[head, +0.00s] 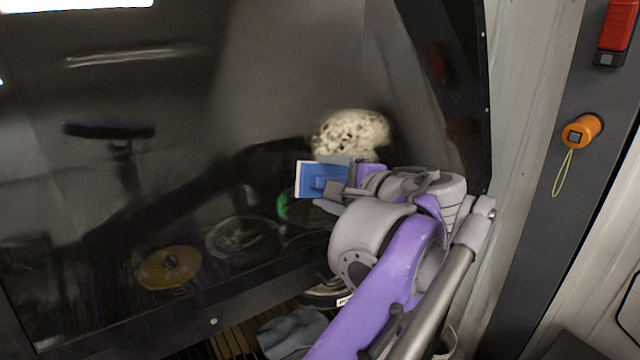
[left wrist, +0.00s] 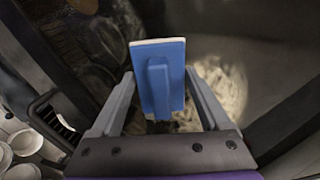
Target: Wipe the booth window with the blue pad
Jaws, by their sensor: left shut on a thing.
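The booth window (head: 290,60) is a large dark pane that fills the left and middle of the head view, with blurred shapes showing in or through it. A pale, dark-speckled patch (head: 350,132) shows on it just above my left gripper; a pale patch also shows in the left wrist view (left wrist: 232,88). My left gripper (head: 332,184) is shut on the handle of the blue pad (head: 309,180). The pad has a thin white layer on its far side. I cannot tell whether it touches the pane. My right gripper is not in view.
A dark frame post (head: 468,90) edges the pane on the right. Beyond it are an orange knob (head: 583,130) with a yellow loop and a red device (head: 617,28). A grey cloth (head: 290,332) lies below the window. Several white cups (left wrist: 22,143) show at lower left.

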